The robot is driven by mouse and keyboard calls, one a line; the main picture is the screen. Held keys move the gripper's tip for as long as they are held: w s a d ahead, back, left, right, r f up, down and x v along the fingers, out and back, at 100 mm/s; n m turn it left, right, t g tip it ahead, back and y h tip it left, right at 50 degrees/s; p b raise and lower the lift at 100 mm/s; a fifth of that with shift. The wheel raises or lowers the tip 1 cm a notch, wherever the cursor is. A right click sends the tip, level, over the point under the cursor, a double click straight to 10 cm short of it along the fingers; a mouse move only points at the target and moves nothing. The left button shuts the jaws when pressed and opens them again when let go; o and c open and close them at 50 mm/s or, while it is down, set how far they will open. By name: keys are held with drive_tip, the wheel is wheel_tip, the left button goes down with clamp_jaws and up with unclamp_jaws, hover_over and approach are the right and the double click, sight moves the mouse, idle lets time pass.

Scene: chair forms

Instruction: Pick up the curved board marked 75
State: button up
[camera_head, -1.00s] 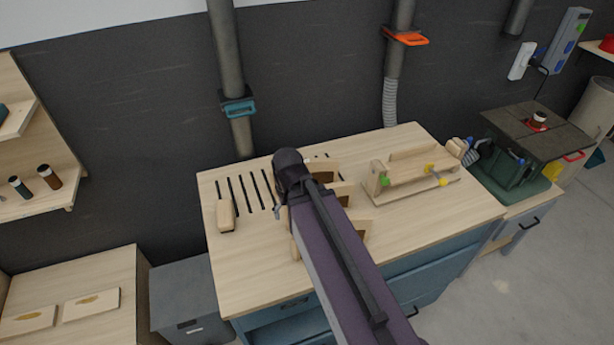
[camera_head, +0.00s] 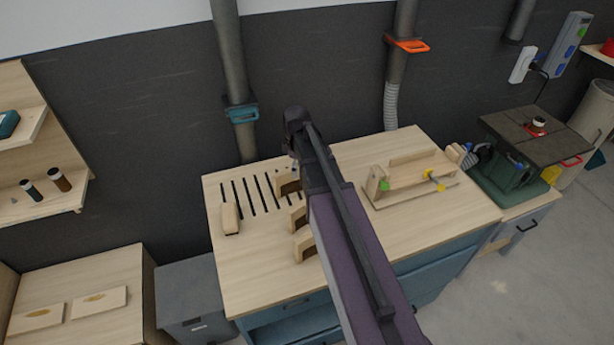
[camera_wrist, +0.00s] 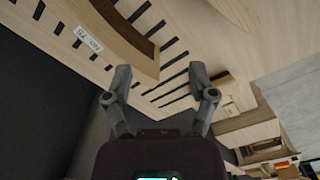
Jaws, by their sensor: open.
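In the wrist view, a curved wooden board (camera_wrist: 120,30) with a dark inner curve and a small white label (camera_wrist: 88,40) that seems to read 75 lies at the upper left, beside the bench slots. In the head view, several curved boards show left of my arm: a back one (camera_head: 287,184), a middle one (camera_head: 297,215) and a front one (camera_head: 305,244). Their labels cannot be read there. My gripper is hidden behind my arm in that view.
The wooden bench (camera_head: 260,280) has a row of dark slots at its back left. A wooden jig (camera_head: 408,178) with coloured clamps is to the right. Grey pipes (camera_head: 234,80) rise behind.

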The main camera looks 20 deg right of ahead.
drive_tip(key=w+d+r+n+p, duration=0.2)
drive_tip(key=w+d+n, duration=0.3)
drive_tip(key=w+n, duration=0.1)
drive_tip(key=shift+w+r, duration=0.2)
drive_tip(key=shift+w, duration=0.7)
drive_tip(key=shift+f, duration=0.2)
wheel_tip(320, 180, down, 8)
drive_tip(key=b, duration=0.8)
drive_tip(key=shift+f+b, duration=0.1)
drive_tip(key=shift+b, duration=0.25)
drive_tip(key=shift+s+d+f+b, duration=0.1)
drive_tip(key=shift+d+f+b, duration=0.05)
drive_tip(key=shift+f+b, duration=1.15)
drive_tip(key=shift+s+d+f+b, duration=0.1)
drive_tip(key=shift+f+b, duration=1.2)
